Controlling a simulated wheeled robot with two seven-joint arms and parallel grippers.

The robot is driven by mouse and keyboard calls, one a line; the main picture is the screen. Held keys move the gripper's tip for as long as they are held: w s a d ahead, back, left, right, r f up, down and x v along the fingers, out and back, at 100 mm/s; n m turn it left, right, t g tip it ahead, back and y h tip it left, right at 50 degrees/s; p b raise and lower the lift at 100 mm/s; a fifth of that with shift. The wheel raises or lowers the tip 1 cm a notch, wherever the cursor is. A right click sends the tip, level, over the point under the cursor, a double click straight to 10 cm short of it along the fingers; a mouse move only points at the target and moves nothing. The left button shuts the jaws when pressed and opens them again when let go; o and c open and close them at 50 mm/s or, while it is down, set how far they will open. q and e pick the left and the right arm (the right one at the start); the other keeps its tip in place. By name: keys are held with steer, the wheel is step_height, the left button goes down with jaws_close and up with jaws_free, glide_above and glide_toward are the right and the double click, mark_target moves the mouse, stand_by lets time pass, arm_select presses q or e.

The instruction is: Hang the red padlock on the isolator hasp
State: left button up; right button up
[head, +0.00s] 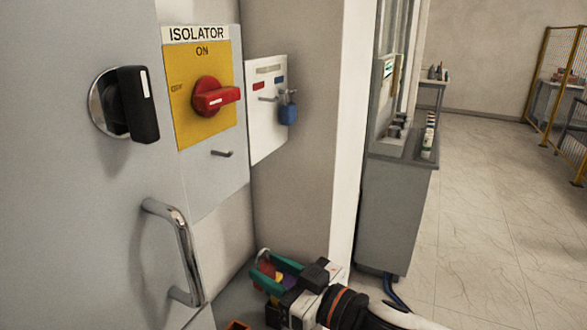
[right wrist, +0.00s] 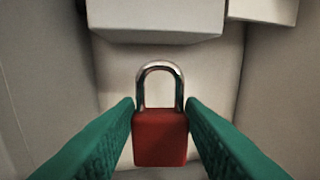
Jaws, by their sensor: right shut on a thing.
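The red padlock (right wrist: 160,137) is between the green fingers of my right gripper (right wrist: 161,112) in the right wrist view, its silver shackle pointing up in the picture. In the head view my right gripper (head: 273,272) is low, below the isolator panel and apart from it. The isolator's red handle (head: 213,97) sits on a yellow plate (head: 193,128) marked ON. A small metal peg (head: 222,153), apparently the hasp, sticks out below the plate, with nothing hanging on it. My left gripper is not in view.
A white board (head: 265,135) right of the isolator carries a blue padlock (head: 288,114) on a hook. A black knob (head: 132,104) and a metal door handle (head: 180,250) stick out of the grey cabinet on the left. A grey counter (head: 393,215) stands further right, with open floor beyond.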

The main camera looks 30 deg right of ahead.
steer(key=d+r+n+g+y+p, duration=0.1)
steer(key=d+r+n+g+y, duration=0.15)
steer(key=r, duration=1.45)
steer(key=shift+m+t, duration=0.25)
steer(key=shift+t, duration=0.1)
steer(key=shift+p+x, duration=2.15)
steer(key=shift+x, duration=1.85)
steer(key=shift+w+a+f, duration=0.2)
steer(key=shift+w+f, duration=0.35)
steer(key=shift+f, duration=0.05)
steer(key=o, duration=1.1)
